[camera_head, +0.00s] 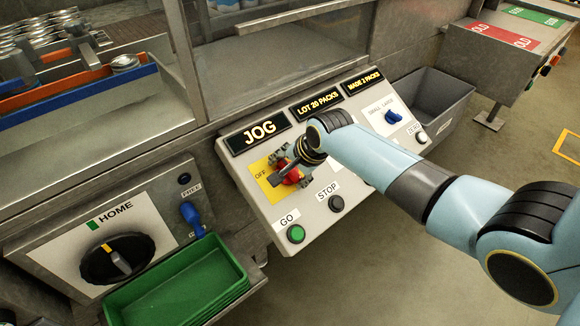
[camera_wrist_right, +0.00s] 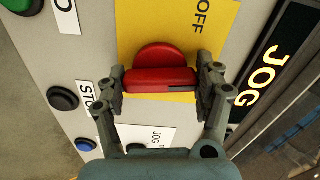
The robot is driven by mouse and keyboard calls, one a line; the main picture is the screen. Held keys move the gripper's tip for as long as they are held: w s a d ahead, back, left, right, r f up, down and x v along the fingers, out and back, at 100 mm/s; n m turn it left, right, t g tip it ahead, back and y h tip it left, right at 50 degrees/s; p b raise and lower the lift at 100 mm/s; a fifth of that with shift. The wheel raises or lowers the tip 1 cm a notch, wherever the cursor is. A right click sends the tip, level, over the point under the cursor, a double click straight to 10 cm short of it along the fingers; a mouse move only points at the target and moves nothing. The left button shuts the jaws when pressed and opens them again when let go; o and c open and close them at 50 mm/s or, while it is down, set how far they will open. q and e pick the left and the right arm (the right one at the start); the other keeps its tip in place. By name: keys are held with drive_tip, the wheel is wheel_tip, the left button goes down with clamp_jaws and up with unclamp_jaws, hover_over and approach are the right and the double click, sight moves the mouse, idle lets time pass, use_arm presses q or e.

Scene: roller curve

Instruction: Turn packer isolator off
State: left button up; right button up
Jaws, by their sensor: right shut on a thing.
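The packer isolator is a red rotary handle (camera_head: 291,174) on a yellow plate (camera_head: 262,182) marked OFF, on the sloped grey control panel in the head view. My right gripper (camera_head: 285,167) reaches it from the right and covers part of it. In the right wrist view the red handle (camera_wrist_right: 160,80) lies across between the two fingers of my right gripper (camera_wrist_right: 162,85), which is shut on it. The word OFF shows on the yellow plate beyond the handle. My left gripper is not in view.
The panel also has a green GO button (camera_head: 296,234), a dark STOP button (camera_head: 336,203) and a blue selector (camera_head: 393,117). A HOME panel with a black knob (camera_head: 118,259) and green trays (camera_head: 180,285) stand at left. A grey bin (camera_head: 432,100) is at right.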

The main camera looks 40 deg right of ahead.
drive_tip(key=n+p, duration=0.1)
drive_tip(key=n, duration=0.2)
drive_tip(key=shift+n, duration=0.3)
drive_tip(key=n+p, duration=0.1)
drive_tip(key=n, duration=0.2)
drive_tip(key=shift+n, duration=0.3)
drive_tip(key=n+p, duration=0.1)
drive_tip(key=n, duration=0.7)
drive_tip(key=shift+n, duration=0.6)
drive_tip(key=o, duration=1.2)
drive_tip(key=shift+c, duration=0.2)
